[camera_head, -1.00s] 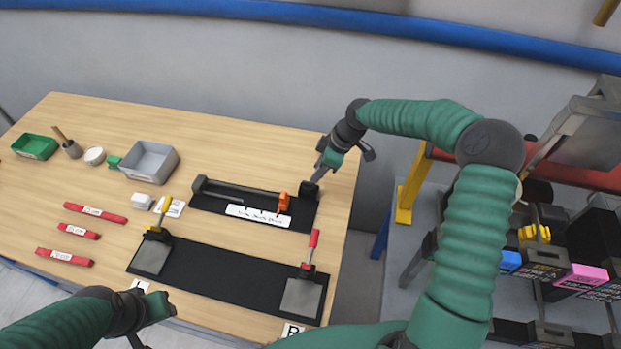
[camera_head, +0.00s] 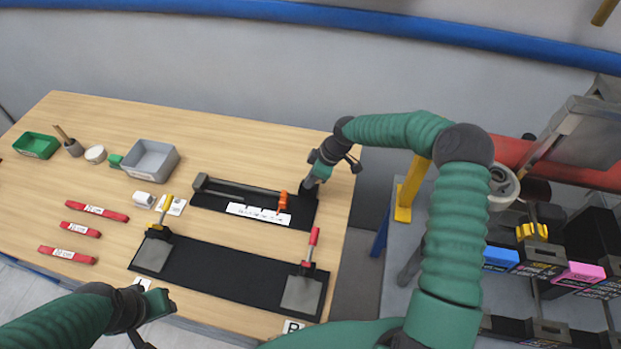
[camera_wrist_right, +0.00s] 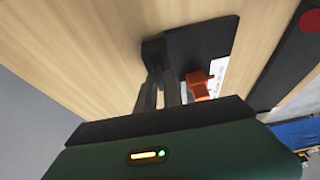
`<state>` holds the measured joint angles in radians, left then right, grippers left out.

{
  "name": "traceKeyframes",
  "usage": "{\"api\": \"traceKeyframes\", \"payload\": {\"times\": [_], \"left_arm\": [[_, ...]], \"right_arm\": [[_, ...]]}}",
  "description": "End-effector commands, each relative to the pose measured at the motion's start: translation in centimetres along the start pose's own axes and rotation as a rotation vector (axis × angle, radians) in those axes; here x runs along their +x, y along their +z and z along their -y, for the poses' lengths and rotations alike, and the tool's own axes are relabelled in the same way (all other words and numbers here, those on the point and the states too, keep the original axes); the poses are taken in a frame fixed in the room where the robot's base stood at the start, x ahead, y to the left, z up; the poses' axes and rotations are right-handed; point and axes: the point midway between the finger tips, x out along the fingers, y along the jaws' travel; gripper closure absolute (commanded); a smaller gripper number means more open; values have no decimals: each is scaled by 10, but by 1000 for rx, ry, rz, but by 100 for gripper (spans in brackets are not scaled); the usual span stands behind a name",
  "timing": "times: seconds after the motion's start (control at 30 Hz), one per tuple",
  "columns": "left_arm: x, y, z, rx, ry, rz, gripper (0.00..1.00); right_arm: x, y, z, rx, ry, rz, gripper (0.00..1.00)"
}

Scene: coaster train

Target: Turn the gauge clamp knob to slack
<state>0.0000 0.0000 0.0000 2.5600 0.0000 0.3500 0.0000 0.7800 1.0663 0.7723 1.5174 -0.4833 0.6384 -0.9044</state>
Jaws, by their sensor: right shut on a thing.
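The gauge is a black board (camera_head: 215,204) with a grey bar (camera_head: 240,192), an orange slider (camera_head: 283,201) and a white scale strip (camera_head: 258,213). My right gripper (camera_head: 308,187) is at the board's right end, shut on the dark clamp knob there, mostly hidden by the fingers in the head view. In the right wrist view, the two fingers (camera_wrist_right: 160,80) reach the dark block-like knob (camera_wrist_right: 154,49) at the board's corner, with the orange slider (camera_wrist_right: 198,86) beside them. I cannot tell how far the knob is turned. My left gripper (camera_head: 160,303) hangs near the table's front edge, its jaws unclear.
A long black mat (camera_head: 225,274) in front carries two clamps with yellow (camera_head: 165,208) and red (camera_head: 313,240) handles. Red labelled bars (camera_head: 82,230) and grey (camera_head: 150,160) and green (camera_head: 36,145) bins lie left. A shelf with coloured labelled parts (camera_head: 540,262) stands right.

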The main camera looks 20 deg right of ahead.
Motion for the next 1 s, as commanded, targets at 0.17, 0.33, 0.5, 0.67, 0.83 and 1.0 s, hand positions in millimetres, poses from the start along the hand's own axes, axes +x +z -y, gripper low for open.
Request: {"api": "traceKeyframes", "payload": {"times": [0.17, 0.33, 0.5, 0.67, 0.83, 1.0], "left_arm": [[0, 0, 0, 0, 0, 0, 64], [2, 0, 0, 0, 0, 0, 64], [2, 0, 0, 0, 0, 0, 64], [2, 0, 0, 0, 0, 0, 64], [2, 0, 0, 0, 0, 0, 64], [2, 0, 0, 0, 0, 0, 64]], "right_arm": [[0, 0, 0, 7, 5, 1, 100], [0, 0, 0, 108, 48, 2, 100], [0, 0, 0, 115, 49, 0, 100], [0, 0, 0, 114, 49, 0, 77], [0, 0, 0, 114, 48, 0, 67], [0, 0, 0, 114, 48, 0, 67]]}}
